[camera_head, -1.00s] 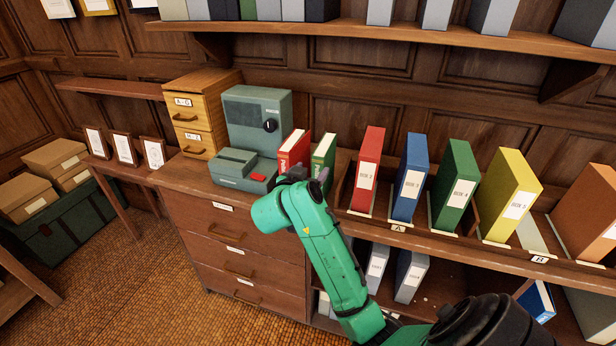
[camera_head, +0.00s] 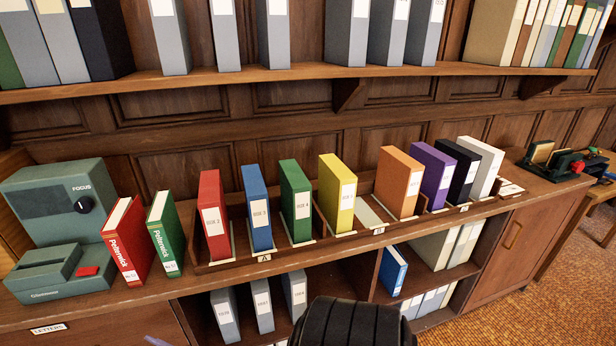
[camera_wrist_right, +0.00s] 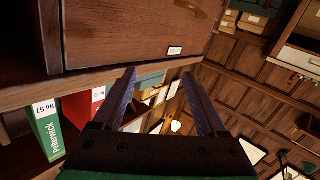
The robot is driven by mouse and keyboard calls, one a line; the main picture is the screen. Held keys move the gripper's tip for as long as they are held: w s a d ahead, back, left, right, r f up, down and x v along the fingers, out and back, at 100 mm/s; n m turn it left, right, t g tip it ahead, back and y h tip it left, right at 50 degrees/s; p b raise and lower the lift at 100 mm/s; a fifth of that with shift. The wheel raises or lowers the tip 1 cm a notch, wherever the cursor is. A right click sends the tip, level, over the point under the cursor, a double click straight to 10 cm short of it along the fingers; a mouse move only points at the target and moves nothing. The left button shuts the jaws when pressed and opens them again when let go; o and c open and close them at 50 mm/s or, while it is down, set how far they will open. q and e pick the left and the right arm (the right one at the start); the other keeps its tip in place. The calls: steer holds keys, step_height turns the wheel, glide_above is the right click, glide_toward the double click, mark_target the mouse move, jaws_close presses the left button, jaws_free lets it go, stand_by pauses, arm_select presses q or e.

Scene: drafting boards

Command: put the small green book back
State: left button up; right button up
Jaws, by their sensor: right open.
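The small green book (camera_head: 166,234) stands on the counter, leaning slightly, just right of the red book (camera_head: 126,240). In the right wrist view the green book (camera_wrist_right: 44,132) shows at the left edge, with its spine marked "Pelterwick No 57"; the red book (camera_wrist_right: 84,104) is beside it. My right gripper (camera_wrist_right: 163,90) is open, with nothing between its fingers. It is apart from the books, in front of the drawer cabinet. In the head view a black part of my arm shows at the bottom edge. My left gripper is not in view.
A grey-green machine (camera_head: 62,212) stands left of the books. Coloured box files, such as the red one (camera_head: 214,218), stand in a divided rack to the right. A slot (camera_head: 374,214) between the yellow file (camera_head: 338,192) and orange file (camera_head: 398,182) is empty. A shelf (camera_head: 250,76) runs above.

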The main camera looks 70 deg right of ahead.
steer(key=s+a+f+n+g+y, duration=0.1)
steer(key=s+f+g, duration=0.2)
steer(key=s+f, duration=0.45)
steer(key=s+f+g+y, duration=0.1)
steer(key=s+f+g, duration=0.35)
steer(key=f, duration=0.65)
steer(key=s+d+f+g, duration=0.1)
steer(key=s+f+g, duration=0.2)
steer(key=s, duration=0.7)
steer(key=s+d+f+g, duration=0.1)
steer(key=s+f+g, duration=0.1)
steer(key=s+f, duration=0.4)
steer(key=s+d+f+g+h, duration=0.1)
steer(key=s+f+g, duration=0.2)
steer(key=s, duration=1)
step_height(320, 180, down, 2)
steer(key=shift+s+d+f+g, duration=0.1)
steer(key=shift+s+d+g, duration=0.05)
steer(key=shift+s+g, duration=0.2)
steer(key=shift+w, duration=0.1)
